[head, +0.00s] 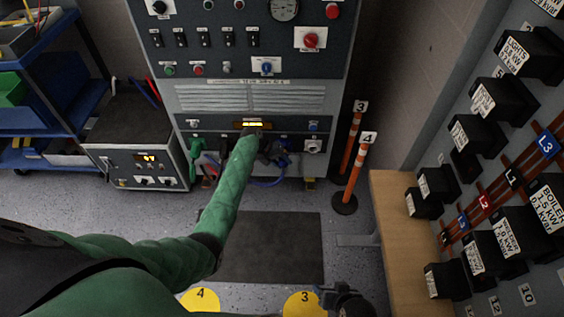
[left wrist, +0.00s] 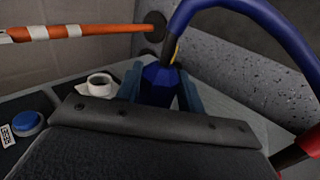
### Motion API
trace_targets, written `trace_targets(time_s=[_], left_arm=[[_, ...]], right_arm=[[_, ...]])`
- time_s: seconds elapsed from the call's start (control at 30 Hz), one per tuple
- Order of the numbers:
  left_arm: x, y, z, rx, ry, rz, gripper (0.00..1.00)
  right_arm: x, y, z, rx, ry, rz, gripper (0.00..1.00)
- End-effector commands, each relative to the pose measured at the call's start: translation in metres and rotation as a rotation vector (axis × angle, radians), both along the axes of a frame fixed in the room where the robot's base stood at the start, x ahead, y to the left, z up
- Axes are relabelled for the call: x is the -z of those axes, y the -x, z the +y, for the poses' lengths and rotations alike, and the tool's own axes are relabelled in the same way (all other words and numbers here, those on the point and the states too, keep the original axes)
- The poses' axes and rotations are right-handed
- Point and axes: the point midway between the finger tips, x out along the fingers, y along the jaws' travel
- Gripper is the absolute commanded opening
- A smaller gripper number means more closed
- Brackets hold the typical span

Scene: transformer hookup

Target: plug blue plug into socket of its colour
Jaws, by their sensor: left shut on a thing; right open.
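The blue plug (left wrist: 160,84) is between the fingers of my left gripper (left wrist: 160,92), which is shut on it, with its blue cable (left wrist: 215,12) looping away. In the head view, my left gripper (head: 268,152) is at the lower front of the grey cabinet, with the blue plug (head: 284,160) partly hidden beside it. A white round socket-like fitting (left wrist: 100,84) is left of the plug in the left wrist view, apart from it; it also shows in the head view (head: 312,147). Its inner colour is unclear. My right gripper (head: 338,296) is open at the bottom edge.
A blue round knob (left wrist: 27,122) is above the white fitting on the cabinet (head: 250,98). A green plug (head: 195,150) hangs at the left of its front. Orange-white posts (head: 357,165) stand right of the cabinet. A wooden bench (head: 405,240) is at right.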

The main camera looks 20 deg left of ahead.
Motion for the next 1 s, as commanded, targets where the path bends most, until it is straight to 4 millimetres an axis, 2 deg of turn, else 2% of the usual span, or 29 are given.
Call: trace_targets(time_s=[1.0], left_arm=[[0.0,-0.0071,0.002,0.0,0.0,0.0,0.18]], right_arm=[[0.0017,0.0003,0.0005,0.0,-0.001,0.0,0.66]])
